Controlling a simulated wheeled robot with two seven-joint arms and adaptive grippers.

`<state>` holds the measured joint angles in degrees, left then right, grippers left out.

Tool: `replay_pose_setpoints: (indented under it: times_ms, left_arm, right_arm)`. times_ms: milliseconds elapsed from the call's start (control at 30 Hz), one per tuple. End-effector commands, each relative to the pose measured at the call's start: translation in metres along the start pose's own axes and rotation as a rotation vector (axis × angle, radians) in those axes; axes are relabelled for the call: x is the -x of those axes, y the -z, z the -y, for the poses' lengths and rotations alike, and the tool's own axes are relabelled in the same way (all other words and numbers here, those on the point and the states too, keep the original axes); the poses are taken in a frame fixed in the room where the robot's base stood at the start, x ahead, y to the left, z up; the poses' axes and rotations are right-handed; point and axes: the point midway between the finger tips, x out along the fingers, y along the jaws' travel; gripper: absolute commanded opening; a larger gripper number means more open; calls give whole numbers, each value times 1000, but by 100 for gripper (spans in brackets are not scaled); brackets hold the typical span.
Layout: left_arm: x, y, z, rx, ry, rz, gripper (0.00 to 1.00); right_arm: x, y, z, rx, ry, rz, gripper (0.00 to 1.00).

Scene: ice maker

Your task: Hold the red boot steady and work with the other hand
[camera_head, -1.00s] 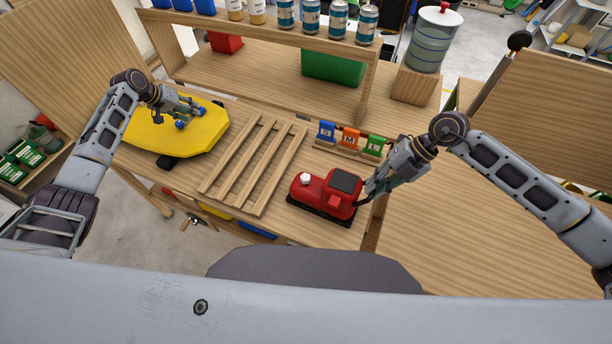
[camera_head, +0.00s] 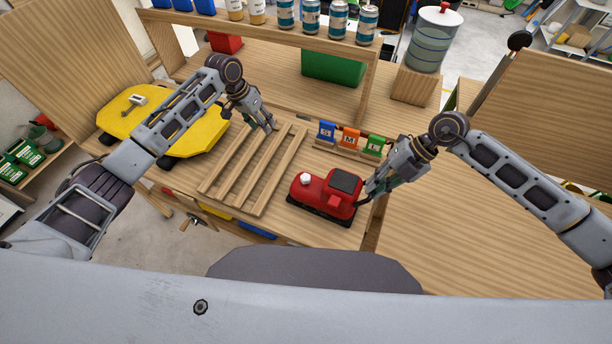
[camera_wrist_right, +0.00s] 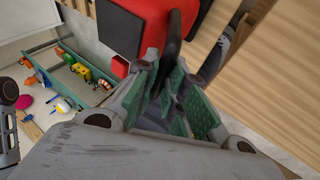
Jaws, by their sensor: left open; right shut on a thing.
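The red boot (camera_head: 318,190), a blocky red body with a dark top panel, a white knob and a black base, stands on the front of the wooden workbench. My right gripper (camera_head: 370,192) is at its right end, shut on its dark handle. In the right wrist view the black handle (camera_wrist_right: 173,40) runs between the green finger pads, with the boot's red body (camera_wrist_right: 130,30) behind it. My left gripper (camera_head: 262,126) is open and empty over the back end of the slatted wooden rack (camera_head: 236,168), left of the boot.
Blue, orange and green tags (camera_head: 350,138) stand on a small holder behind the boot. A yellow board (camera_head: 190,135) with a small pale item lies at left. A shelf with several cans (camera_head: 311,17) spans the back. The bench at right is clear.

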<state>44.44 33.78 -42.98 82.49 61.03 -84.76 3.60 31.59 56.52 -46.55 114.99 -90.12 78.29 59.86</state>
Motion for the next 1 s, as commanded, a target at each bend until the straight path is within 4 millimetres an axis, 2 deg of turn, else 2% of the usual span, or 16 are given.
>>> replay_pose_setpoints:
  times_ms: [33,267,600,800,1000]
  left_arm:
    - [-2,0,-17,-42,1,17,43]
    - [-7,-10,-85,-223,21,103,43]
    - [-10,-44,-176,-505,72,234,43]
    - [-10,-61,-204,-606,98,281,43]
    - [-10,-66,-211,-635,106,296,43]
  right_arm:
    - [0,0,0,0,0,0,0]
    - [0,0,0,0,0,0,0]
    - [0,0,0,0,0,0,0]
    - [0,0,0,0,0,0,0]
    - [0,0,0,0,0,0,0]
